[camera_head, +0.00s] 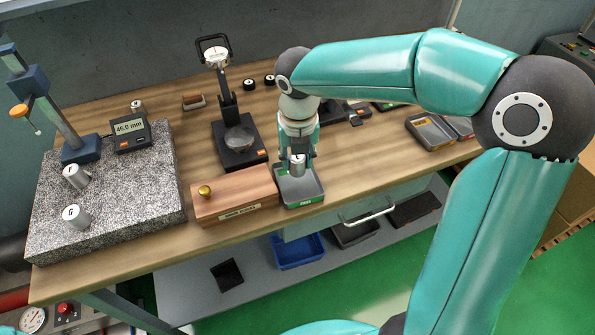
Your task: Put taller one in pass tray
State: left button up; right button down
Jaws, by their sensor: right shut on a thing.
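My right gripper (298,162) points down and is shut on a small silver metal cylinder (298,170). The cylinder is upright over the floor of the grey pass tray (304,198), which has a green front label. I cannot tell whether its base touches the tray. Two other silver cylinders, one marked F (76,176) and one marked G (75,217), stand on the granite plate (125,205). The height gauge (70,125) stands at the plate's back left, with a display (130,134) reading 46.0 mm. My left gripper is out of view.
A wooden box (235,197) with a brass knob sits directly left of the pass tray. A dial-gauge stand (236,135) is behind it. Another small metal piece (138,107) stands behind the display. A grey tray (430,131) lies at the right. Bins, one blue (298,251), sit on the lower shelf.

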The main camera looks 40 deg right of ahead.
aim_at(297, 172)
jog(key=shift+f, duration=2.25)
jog(key=shift+f, duration=0.1)
jog(key=c, duration=1)
grip_release()
jog(key=r, duration=0.4)
jog(key=s+r, duration=0.1)
jog(key=r, duration=0.7)
jog(key=shift+s+a+r+p, duration=0.1)
jog(key=shift+s+a+p, duration=0.05)
jog(key=shift+a+p, duration=0.2)
